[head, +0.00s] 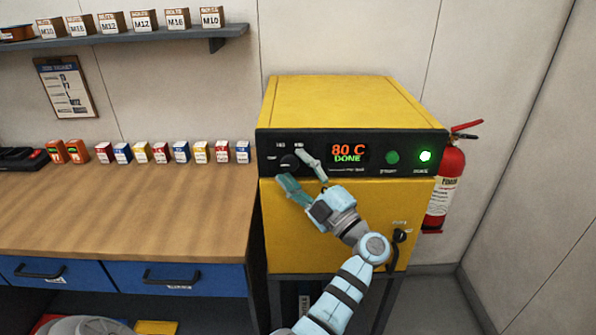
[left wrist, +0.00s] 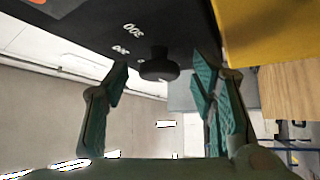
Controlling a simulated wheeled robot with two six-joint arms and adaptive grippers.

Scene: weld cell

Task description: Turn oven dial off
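The yellow oven (head: 340,102) has a black front panel with a small black dial (head: 289,161) near its left end. The panel's display (head: 348,153) reads "80 C" and "DONE". My left gripper (head: 300,172) is open in front of the panel, its fingers spread by the dial. In the left wrist view the dial (left wrist: 158,66) stands out from the panel, ahead of and between the two open fingers (left wrist: 160,85); no finger clearly touches it. White scale marks show near the dial; its pointer setting cannot be made out. My right gripper is not in view.
A green button (head: 392,158) and a lit green lamp (head: 425,156) are right of the display. The oven door handle (head: 398,240) is below. A fire extinguisher (head: 445,185) hangs at the right. A wooden bench (head: 130,205) with small boxes adjoins the left.

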